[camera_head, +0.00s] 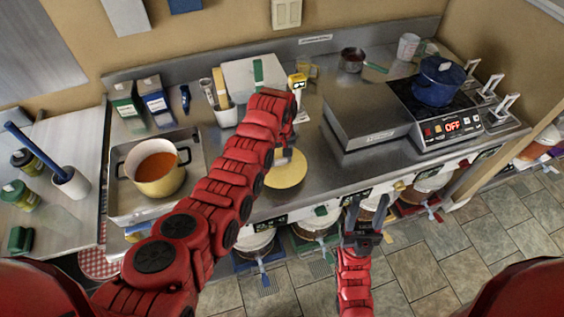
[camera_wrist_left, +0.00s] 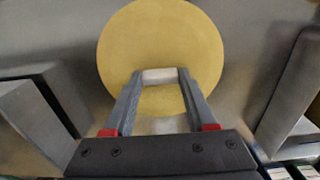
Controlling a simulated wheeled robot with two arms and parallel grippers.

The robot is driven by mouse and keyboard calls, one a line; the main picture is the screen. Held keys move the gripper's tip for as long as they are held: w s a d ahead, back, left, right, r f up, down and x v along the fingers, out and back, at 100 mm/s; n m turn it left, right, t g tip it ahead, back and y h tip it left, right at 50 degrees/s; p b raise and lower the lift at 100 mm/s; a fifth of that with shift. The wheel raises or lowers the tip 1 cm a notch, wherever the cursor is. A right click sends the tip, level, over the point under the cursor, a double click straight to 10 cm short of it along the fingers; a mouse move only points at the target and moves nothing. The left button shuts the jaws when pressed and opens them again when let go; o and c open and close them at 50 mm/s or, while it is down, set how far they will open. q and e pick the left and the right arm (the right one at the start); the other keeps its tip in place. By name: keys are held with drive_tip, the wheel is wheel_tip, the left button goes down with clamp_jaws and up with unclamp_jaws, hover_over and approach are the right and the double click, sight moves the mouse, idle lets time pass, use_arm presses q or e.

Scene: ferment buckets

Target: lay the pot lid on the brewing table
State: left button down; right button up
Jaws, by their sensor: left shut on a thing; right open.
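The pot lid (camera_head: 287,172) is a round, flat yellow disc near the front edge of the steel brewing table (camera_head: 318,150). My left gripper (camera_head: 284,152) reaches over it from above, and my arm hides part of its left side. In the left wrist view the gripper (camera_wrist_left: 160,77) is shut on the pale handle at the middle of the lid (camera_wrist_left: 160,40). I cannot tell whether the lid touches the table or hangs just above it. The yellow pot (camera_head: 158,180) stands uncovered at the left with orange liquid inside. My right gripper (camera_head: 362,228) is open and empty in front of the table.
A grey box (camera_head: 365,118) and a hob (camera_head: 465,120) with a blue pot (camera_head: 438,82) stand to the right of the lid. Cartons (camera_head: 156,100), a white board (camera_head: 250,78) and a yellow device (camera_head: 297,82) stand behind. Bare steel lies around the lid. Buckets sit below the front edge.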

sight(281, 157)
use_arm(q)
drive_tip(key=shift+w+f+b, duration=0.25)
drive_tip(key=shift+w+b, duration=0.45)
drive_tip(key=shift+b, duration=0.8)
drive_tip(key=shift+w+f+b, duration=0.25)
drive_tip(key=shift+w+b, duration=0.4)
drive_tip(key=shift+b, duration=0.85)
drive_tip(key=shift+w+d+r, duration=0.1)
drive_tip(key=shift+w+r, duration=0.05)
drive_tip(key=shift+r, duration=0.1)
drive_tip(key=shift+b, duration=0.55)
drive_tip(key=b, duration=0.3)
drive_tip(key=shift+w+d+f, duration=0.1)
drive_tip(key=shift+w+f, duration=0.15)
drive_tip(key=shift+f, duration=0.05)
wheel_tip(281, 157, down, 3)
drive_tip(key=shift+w+f+b, duration=0.1)
drive_tip(key=shift+b, duration=1.1)
drive_tip(key=shift+r, duration=0.25)
drive_tip(key=shift+f, duration=0.2)
drive_tip(key=shift+c, duration=1)
unclamp_jaws()
